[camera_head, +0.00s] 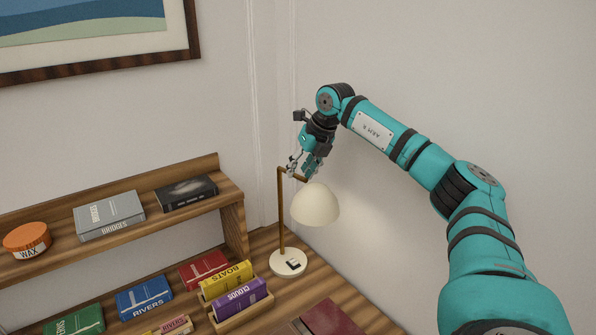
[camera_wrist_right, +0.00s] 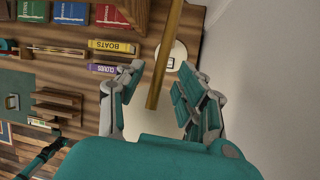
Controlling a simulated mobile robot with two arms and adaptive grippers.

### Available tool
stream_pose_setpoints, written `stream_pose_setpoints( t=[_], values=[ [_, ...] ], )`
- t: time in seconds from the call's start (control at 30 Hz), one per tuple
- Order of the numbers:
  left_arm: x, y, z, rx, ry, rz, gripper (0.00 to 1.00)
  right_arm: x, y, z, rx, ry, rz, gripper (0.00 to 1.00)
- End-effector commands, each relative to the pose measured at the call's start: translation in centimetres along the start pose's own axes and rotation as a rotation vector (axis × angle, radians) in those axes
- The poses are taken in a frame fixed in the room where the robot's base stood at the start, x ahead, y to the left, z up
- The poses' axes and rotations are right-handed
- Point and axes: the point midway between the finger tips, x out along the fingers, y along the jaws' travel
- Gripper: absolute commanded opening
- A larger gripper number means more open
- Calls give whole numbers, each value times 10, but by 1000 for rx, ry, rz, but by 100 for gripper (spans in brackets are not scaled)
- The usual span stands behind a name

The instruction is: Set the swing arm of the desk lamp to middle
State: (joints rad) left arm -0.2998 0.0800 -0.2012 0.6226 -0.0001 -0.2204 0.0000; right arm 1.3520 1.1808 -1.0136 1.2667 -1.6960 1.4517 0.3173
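The desk lamp has a round white base (camera_head: 289,262) on the wooden desk, an upright brass post (camera_head: 281,215) and a cream dome shade (camera_head: 315,204) hanging from its short swing arm. In the head view the swing arm points right and toward me. My right gripper (camera_head: 303,167) is at the swing arm, just above the shade. In the right wrist view the brass bar (camera_wrist_right: 166,55) runs between the two spread fingers of the gripper (camera_wrist_right: 158,92), with gaps at both sides.
A wooden shelf (camera_head: 232,215) with a grey book (camera_head: 109,216), a dark book (camera_head: 186,193) and an orange wax tin (camera_head: 27,239) stands left of the lamp. Several books lie on the desk, some in a wooden holder (camera_head: 243,316). The white wall is close on the right.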

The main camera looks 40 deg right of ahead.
Motion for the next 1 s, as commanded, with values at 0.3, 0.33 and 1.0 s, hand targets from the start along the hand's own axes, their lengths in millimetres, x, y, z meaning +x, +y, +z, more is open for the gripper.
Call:
stream_pose_setpoints(
  t=[0.3,0.33,1.0],
  values=[
    [-4,0,-1,0,1,0,40,19,0,0,-1,-1,0,36],
    [-4,0,-1,0,1,0,40,19,0,0,-1,-1,0,36],
    [-4,0,0,-2,-2,0,40,19,0,0,-1,-1,0,0]
  ],
)
